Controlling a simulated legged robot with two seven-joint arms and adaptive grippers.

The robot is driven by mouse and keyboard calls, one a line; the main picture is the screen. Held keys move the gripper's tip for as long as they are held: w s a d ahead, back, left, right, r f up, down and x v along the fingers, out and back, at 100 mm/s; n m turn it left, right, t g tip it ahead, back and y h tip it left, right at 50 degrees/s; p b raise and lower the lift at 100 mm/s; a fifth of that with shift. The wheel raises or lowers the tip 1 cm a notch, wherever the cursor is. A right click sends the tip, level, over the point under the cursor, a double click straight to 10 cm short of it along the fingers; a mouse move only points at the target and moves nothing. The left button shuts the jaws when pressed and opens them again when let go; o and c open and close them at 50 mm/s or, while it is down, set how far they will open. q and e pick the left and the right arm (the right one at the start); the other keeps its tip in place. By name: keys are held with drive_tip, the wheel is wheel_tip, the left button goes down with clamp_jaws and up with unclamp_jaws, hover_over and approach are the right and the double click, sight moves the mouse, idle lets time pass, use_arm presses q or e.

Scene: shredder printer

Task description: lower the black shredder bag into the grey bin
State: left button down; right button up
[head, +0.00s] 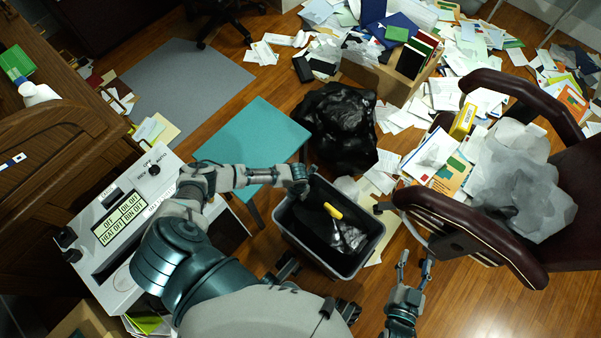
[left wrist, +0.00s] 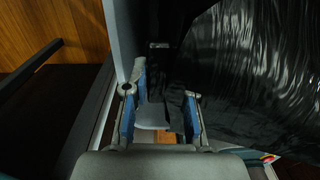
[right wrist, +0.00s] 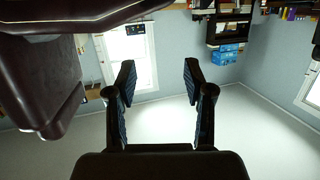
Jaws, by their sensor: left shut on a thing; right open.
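The grey bin (head: 363,262) stands on the floor at the middle of the head view. Its inside is dark, with shiny black plastic (head: 350,236) and a yellow object in it. A full black bag (head: 345,125) sits on the floor just beyond the bin. My left gripper (head: 300,182) is at the bin's far-left rim. My right gripper (head: 414,270) is open and empty, right of the bin.
A white-grey shredder printer (head: 120,245) stands at left, and a teal-topped stool (head: 252,140) is left of the bin. A dark red chair (head: 570,175) holding crumpled clear bags stands close at right. Loose papers cover the floor at upper right.

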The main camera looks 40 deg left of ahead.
use_arm(q)
wheel_tip(320, 180, down, 6)
drive_tip(key=b, duration=0.4)
drive_tip(key=shift+f, duration=0.2)
use_arm(e)
wheel_tip(320, 180, up, 10)
drive_tip(key=s+t+y, duration=0.1)
drive_tip(key=t+y, duration=0.1)
drive_tip(key=t, duration=0.7)
drive_tip(key=shift+s+a+m, duration=0.3)
drive_tip(key=shift+s+a, duration=0.05)
drive_tip(key=shift+r, duration=0.1)
drive_tip(key=shift+w, duration=0.15)
use_arm(q)
drive_tip(key=shift+f+b, duration=0.15)
drive_tip(key=shift+b, duration=0.2)
use_arm(e)
drive_tip(key=shift+f, duration=0.25)
